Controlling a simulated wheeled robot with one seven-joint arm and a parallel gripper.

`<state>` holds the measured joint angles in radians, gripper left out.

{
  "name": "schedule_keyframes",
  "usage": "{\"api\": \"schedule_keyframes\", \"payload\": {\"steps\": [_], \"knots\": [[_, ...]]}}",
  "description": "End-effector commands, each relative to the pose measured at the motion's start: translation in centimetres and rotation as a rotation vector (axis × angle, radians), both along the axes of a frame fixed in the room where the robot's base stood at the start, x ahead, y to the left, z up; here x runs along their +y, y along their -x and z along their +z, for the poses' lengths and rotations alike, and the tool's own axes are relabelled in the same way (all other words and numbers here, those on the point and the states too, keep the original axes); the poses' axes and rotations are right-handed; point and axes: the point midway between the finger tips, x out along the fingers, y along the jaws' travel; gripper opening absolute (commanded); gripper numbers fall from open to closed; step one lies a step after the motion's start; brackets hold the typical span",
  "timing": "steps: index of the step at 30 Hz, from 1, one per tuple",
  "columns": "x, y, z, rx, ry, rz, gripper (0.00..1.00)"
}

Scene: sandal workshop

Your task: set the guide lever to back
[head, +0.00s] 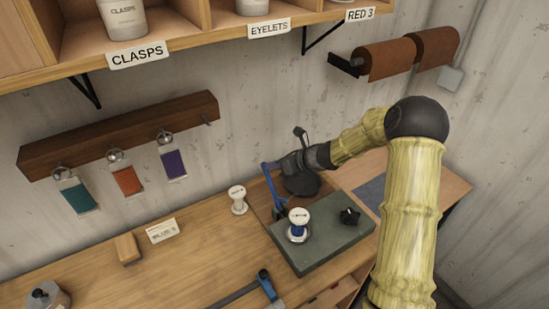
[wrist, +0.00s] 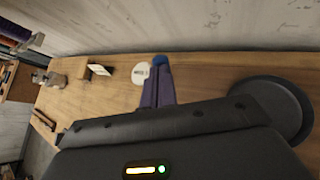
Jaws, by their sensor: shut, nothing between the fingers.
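My gripper (head: 270,166) is shut and empty at the lever's upper end. I cannot tell whether they touch. In the wrist view my gripper's purple-blue fingers (wrist: 157,84) are together, with a brighter blue piece (wrist: 160,60) at their far end. The lever's lower part is hidden there.
A white spool (head: 238,199) stands left of the lever. A dark round object (head: 301,184) is just below my wrist. A label card (head: 162,231) and a wooden block (head: 127,248) are farther left. A blue-ended tool (head: 267,284) lies at the front. The table's left middle is clear.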

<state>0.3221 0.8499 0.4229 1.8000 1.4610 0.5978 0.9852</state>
Motion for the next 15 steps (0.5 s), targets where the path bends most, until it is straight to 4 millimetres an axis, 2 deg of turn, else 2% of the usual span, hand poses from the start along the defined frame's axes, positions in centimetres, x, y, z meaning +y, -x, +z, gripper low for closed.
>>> {"api": "schedule_keyframes", "payload": {"steps": [1,15], "knots": [[0.22,-0.27,-0.65,-0.001,0.000,-0.001,0.00],[-0.05,-0.25,-0.63,0.001,-0.003,-0.005,0.00]]}}
